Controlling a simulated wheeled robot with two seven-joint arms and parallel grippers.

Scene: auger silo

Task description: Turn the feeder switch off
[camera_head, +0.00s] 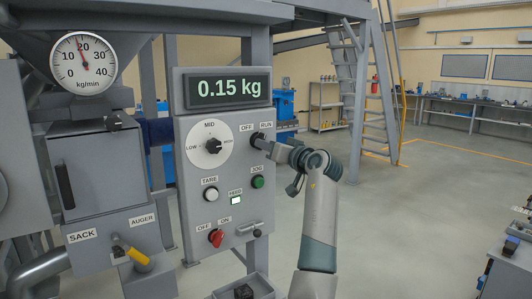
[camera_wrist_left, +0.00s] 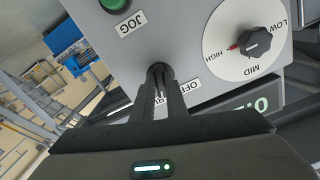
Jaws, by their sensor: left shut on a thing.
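The grey control panel (camera_head: 225,170) carries a small dark switch (camera_head: 255,137) under the labels OFF and RUN. My left gripper (camera_head: 264,140) is at this OFF/RUN switch, shut on it. In the left wrist view the fingers (camera_wrist_left: 160,88) close around the dark switch (camera_wrist_left: 157,70) and partly cover its labels, so its exact position cannot be told. A red switch (camera_head: 216,237) marked OFF and ON sits lower on the panel. The FEED lamp (camera_head: 236,200) is lit. My right gripper is not in view.
The display (camera_head: 228,88) reads 0.15 kg. The panel also has a LOW-MID-HIGH knob (camera_head: 212,146), a green JOG button (camera_head: 257,182) and a white TARE button (camera_head: 210,194). A kg/min gauge (camera_head: 83,62) and a yellow-handled lever (camera_head: 135,254) are left. Open floor lies right.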

